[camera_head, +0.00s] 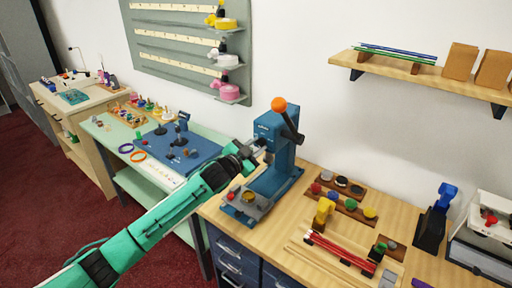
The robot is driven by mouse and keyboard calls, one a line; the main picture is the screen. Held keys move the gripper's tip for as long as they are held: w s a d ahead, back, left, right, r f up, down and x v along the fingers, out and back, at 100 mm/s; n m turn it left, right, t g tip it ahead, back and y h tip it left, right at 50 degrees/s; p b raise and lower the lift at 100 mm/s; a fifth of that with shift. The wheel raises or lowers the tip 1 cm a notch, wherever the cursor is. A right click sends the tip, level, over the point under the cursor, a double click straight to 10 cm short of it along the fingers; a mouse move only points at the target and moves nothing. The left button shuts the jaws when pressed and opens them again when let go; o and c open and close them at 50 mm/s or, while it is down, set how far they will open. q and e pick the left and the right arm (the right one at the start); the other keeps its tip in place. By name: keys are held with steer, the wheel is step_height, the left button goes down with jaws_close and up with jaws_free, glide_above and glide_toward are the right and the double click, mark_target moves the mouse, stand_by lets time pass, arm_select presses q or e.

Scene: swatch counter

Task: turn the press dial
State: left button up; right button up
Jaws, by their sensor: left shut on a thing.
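The blue press (278,172) stands upright on the wooden counter, with an orange ball (279,104) on its dark lever at the top. Its grey base (246,204) carries a small yellow round piece (248,196). My left arm reaches in from the lower left, and my left gripper (258,149) is at the left side of the press's upper body. It is shut on the press dial, which is mostly hidden by the fingers. The dial's angle cannot be made out. My right gripper is not in view.
To the right of the press lies a wooden tray (339,202) with several coloured round pieces. Red rods (340,250) lie in front of it. A blue mat (179,150) with small tools is on the green table at left. A shelf (420,77) hangs at upper right.

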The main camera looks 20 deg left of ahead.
arm_select(q)
steer(key=shift+f, duration=0.15)
steer(key=shift+c, duration=0.2)
steer(key=o, duration=1)
steer(key=shift+c, duration=0.2)
steer(key=shift+o, duration=0.2)
steer(key=shift+s, duration=0.1)
steer(key=b+v, duration=0.3)
steer(key=v, duration=1)
steer(key=shift+s+b, duration=0.3)
steer(key=shift+s, duration=0.05)
steer(key=shift+a, duration=0.1)
